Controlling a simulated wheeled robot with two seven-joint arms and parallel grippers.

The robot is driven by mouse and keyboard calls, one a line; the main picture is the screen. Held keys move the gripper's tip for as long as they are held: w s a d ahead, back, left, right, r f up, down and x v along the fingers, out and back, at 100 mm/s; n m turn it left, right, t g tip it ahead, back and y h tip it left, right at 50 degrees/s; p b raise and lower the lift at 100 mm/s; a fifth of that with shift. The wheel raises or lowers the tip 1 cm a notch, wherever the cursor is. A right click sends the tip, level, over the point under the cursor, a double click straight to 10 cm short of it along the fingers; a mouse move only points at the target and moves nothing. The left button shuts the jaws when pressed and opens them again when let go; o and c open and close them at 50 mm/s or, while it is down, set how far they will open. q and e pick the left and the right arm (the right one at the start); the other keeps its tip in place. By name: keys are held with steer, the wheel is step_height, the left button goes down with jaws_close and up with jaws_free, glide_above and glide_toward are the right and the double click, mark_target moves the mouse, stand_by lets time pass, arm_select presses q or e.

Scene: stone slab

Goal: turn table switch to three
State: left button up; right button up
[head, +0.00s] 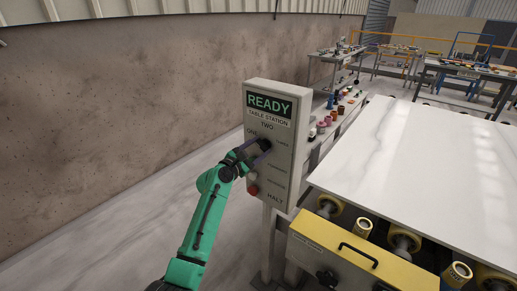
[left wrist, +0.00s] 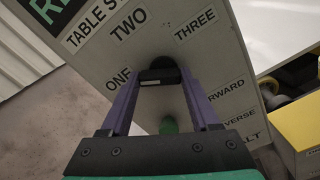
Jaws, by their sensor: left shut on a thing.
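The table switch is a dark knob (left wrist: 160,66) on a grey control box (head: 290,165) with a green READY display (head: 269,106). The labels ONE, TWO and THREE stand around the knob, ONE on the left, TWO above, THREE on the right. My left gripper (head: 258,149) reaches the box front from below left. Its two purple fingers are shut on the knob, one on each side, as the left wrist view shows. I cannot tell which label the knob points to. My right gripper is not in view.
Below the knob are a green button (left wrist: 168,125) and a red button (head: 253,190) near HALT. A concrete wall (head: 120,110) stands left and behind.

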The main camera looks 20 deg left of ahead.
arm_select(q)
steer(key=shift+m, duration=0.9)
steer(key=m+b, duration=0.1)
steer(key=m, duration=0.2)
steer(key=m+b, duration=0.1)
steer(key=m, duration=0.2)
steer(key=m+b, duration=0.1)
steer(key=m, duration=0.2)
steer(key=shift+s+d+m+b, duration=0.1)
steer(key=shift+d+m+b, duration=0.1)
steer(key=shift+m+b, duration=0.2)
steer(key=m+b, duration=0.2)
steer(key=m, duration=0.4)
steer(key=shift+d, duration=0.15)
steer(key=m+b, duration=0.1)
steer(key=m, duration=0.2)
steer(key=shift+f+m, duration=0.1)
steer(key=shift+m, duration=0.2)
steer(key=shift+m+b, duration=0.5)
steer(key=shift+m, duration=0.9)
